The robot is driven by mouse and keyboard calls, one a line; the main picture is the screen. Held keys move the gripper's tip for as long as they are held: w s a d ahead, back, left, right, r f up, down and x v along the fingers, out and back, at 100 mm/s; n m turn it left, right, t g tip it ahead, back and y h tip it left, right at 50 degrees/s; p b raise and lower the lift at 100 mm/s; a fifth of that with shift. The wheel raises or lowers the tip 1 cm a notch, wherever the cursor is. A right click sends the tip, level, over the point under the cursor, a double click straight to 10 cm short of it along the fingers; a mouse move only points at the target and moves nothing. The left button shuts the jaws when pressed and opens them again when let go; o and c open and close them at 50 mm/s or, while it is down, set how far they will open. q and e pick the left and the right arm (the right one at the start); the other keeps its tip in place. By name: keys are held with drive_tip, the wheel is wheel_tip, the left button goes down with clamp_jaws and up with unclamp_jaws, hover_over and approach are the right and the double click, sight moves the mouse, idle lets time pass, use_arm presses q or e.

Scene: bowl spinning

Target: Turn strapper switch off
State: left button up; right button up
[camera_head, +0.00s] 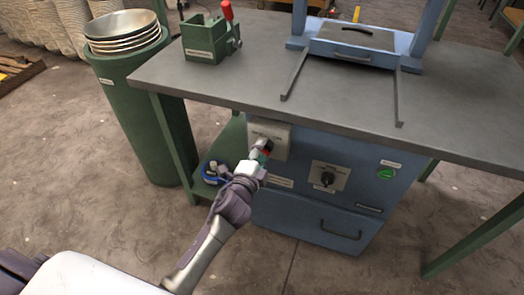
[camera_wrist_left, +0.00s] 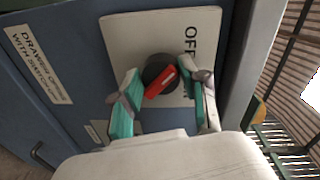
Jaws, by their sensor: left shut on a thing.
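The strapper switch (camera_wrist_left: 161,82) is a black round knob with a red handle, on a pale plate (camera_wrist_left: 130,30) partly reading "OFF". The red handle lies diagonally, lower left to upper right, in the left wrist view. My left gripper (camera_wrist_left: 159,78) has its teal-padded fingers on both sides of the knob, shut on it. In the head view my left gripper (camera_head: 263,151) is against the plate (camera_head: 275,132) at the upper left of the blue machine front (camera_head: 310,195), and mostly hides the knob. My right gripper is not in view.
A second black switch (camera_head: 327,178) and a green button (camera_head: 386,173) are to the right. The grey tabletop (camera_head: 230,85) overhangs the panel. A green bin (camera_head: 130,110) with stacked metal bowls (camera_head: 122,25) stands at left. Open floor (camera_head: 120,220) lies in front.

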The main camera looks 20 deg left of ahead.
use_arm(q)
drive_tip(key=o, duration=1.1)
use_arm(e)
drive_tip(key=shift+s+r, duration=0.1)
use_arm(q)
drive_tip(key=shift+o, duration=0.2)
drive_tip(key=s, duration=1.2)
drive_tip(key=shift+a+r, duration=0.2)
drive_tip(key=shift+r, duration=0.25)
